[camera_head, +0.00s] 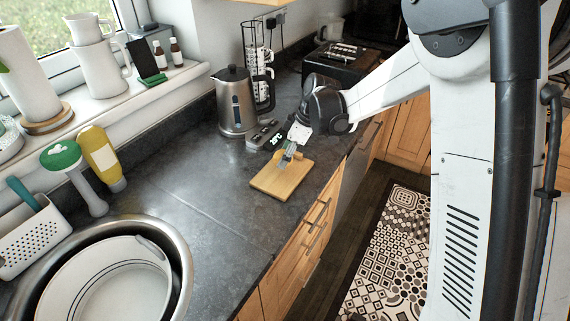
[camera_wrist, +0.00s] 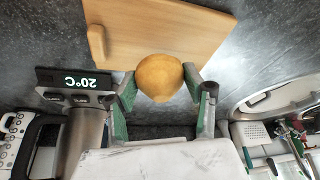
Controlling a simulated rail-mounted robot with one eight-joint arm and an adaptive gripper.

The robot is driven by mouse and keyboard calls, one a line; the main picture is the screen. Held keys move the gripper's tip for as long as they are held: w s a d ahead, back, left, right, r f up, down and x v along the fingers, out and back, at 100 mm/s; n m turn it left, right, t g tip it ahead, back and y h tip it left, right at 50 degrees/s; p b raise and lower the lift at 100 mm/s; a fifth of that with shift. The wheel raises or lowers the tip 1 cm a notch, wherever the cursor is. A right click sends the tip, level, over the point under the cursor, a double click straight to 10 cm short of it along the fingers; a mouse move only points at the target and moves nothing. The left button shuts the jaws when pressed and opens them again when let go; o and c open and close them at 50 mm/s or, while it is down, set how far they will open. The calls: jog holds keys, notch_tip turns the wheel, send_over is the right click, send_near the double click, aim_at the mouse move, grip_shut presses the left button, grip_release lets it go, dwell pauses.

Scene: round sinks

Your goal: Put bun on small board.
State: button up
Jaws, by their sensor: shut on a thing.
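The small board (camera_head: 270,183) is a light wooden rectangle on the dark worktop in the head view. It also shows at the top of the wrist view (camera_wrist: 190,30), with a raised wooden piece at its left. The bun (camera_wrist: 159,76) is round and golden brown, held between the fingertips of my gripper (camera_wrist: 160,82). In the wrist view the bun overlaps the board's near edge; I cannot tell whether it touches the board. In the head view my gripper (camera_head: 288,154) is at the board's far end, and the bun is mostly hidden there.
A steel kettle (camera_head: 237,103) and a mug rack (camera_head: 259,75) stand left of and behind my gripper. A black toaster (camera_head: 335,68) is farther back. A round sink (camera_head: 180,262) with a white basin is at the front left. The worktop between sink and board is clear.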

aim_at(285, 171)
jog(key=shift+f, duration=2)
jog(key=shift+f, duration=0.2)
jog(key=o, duration=1.3)
jog(key=shift+c, duration=0.2)
jog(key=shift+r, duration=0.15)
